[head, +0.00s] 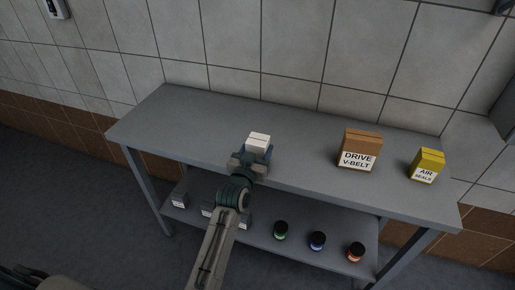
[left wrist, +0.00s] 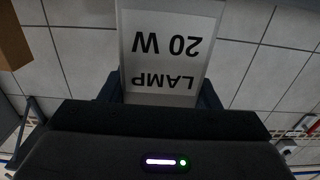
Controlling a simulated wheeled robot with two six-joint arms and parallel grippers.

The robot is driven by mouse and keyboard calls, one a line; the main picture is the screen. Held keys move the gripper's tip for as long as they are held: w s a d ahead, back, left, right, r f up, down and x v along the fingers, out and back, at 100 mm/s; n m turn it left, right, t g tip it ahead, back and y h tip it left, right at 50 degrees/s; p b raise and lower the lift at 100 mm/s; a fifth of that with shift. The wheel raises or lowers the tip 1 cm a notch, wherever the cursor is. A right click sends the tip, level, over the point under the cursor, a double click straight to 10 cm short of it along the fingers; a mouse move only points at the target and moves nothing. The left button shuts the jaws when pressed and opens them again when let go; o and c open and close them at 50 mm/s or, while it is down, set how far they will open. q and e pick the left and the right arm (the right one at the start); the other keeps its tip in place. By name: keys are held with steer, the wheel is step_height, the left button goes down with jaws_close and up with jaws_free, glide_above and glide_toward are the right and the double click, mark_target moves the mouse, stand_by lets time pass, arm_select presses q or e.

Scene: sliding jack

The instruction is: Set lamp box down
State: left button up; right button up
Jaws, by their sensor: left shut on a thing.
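The lamp box (head: 259,140) is a small white box at the middle of the grey table (head: 190,112) in the head view. In the left wrist view the lamp box (left wrist: 165,50) fills the upper middle, its label "LAMP 20 W" upside down. My left gripper (head: 251,158) is shut on it, with one finger on each side. The gripper hides its lower part in the head view, so I cannot tell whether it touches the tabletop. My right gripper is not in view.
A brown "DRIVE V-BELT" box (head: 360,148) and a yellow "AIR SEALS" box (head: 428,164) stand on the right of the tabletop. The left of the tabletop is clear. The lower shelf holds green (head: 281,230), blue (head: 317,240) and red (head: 355,251) jars and small grey boxes (head: 179,200).

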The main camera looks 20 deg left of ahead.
arm_select(q)
steer(key=shift+f, duration=0.15)
steer(key=o, duration=1.1)
steer(key=shift+c, duration=0.2)
steer(key=shift+r, duration=0.2)
